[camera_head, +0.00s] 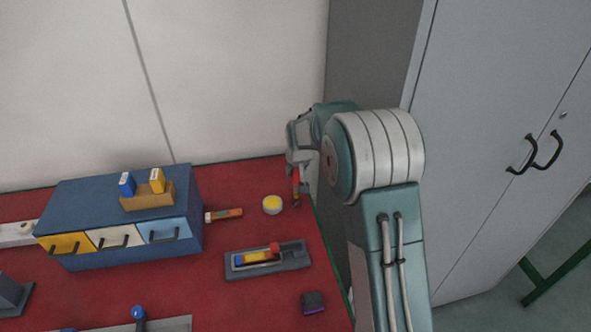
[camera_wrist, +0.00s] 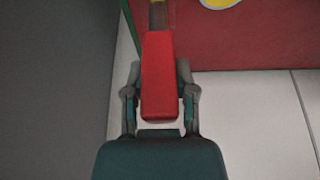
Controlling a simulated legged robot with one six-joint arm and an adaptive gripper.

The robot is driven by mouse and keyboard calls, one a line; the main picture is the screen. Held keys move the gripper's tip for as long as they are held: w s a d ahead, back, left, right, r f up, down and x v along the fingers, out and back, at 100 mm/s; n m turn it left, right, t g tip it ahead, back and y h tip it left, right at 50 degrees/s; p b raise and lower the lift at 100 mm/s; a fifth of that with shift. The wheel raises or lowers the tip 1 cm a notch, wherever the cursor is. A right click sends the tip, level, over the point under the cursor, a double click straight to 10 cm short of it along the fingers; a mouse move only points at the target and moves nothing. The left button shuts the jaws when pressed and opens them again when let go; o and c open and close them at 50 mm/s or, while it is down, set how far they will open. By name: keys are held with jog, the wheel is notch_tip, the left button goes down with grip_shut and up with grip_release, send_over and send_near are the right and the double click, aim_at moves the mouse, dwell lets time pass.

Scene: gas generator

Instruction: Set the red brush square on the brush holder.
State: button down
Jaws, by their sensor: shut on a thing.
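My gripper (camera_head: 299,158) is at the back right edge of the red table, above its surface. It is shut on the red brush (camera_wrist: 158,85), whose red block-like handle lies between the two fingers in the wrist view, with a narrow brownish end beyond it. In the head view only a small reddish part of the brush (camera_head: 297,182) shows below the fingers. A tan block (camera_head: 147,200) on the blue drawer cabinet, bearing a blue and a yellow piece, looks like the brush holder, though I cannot be certain. It is well left of my gripper.
The blue cabinet (camera_head: 110,197) has yellow, white and light-blue drawers. A white cup with yellow inside (camera_head: 272,204), an orange-green stick (camera_head: 223,214), a grey tray (camera_head: 296,262) and a dark purple-topped block (camera_head: 313,302) are on the table. A grey locker (camera_head: 490,110) stands right.

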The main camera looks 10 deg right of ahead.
jog(key=shift+f, duration=1.2)
jog(key=shift+c, duration=1.7)
grip_release()
jog(key=v, duration=1.1)
jog(key=shift+r, duration=0.4)
jog(key=shift+s, duration=0.1)
jog(key=s+r, duration=0.6)
jog(key=s, duration=0.1)
jog(key=s+r+t, duration=0.1)
jog(key=s+r, duration=0.2)
jog(key=s, duration=2.4)
jog(key=shift+s, duration=0.15)
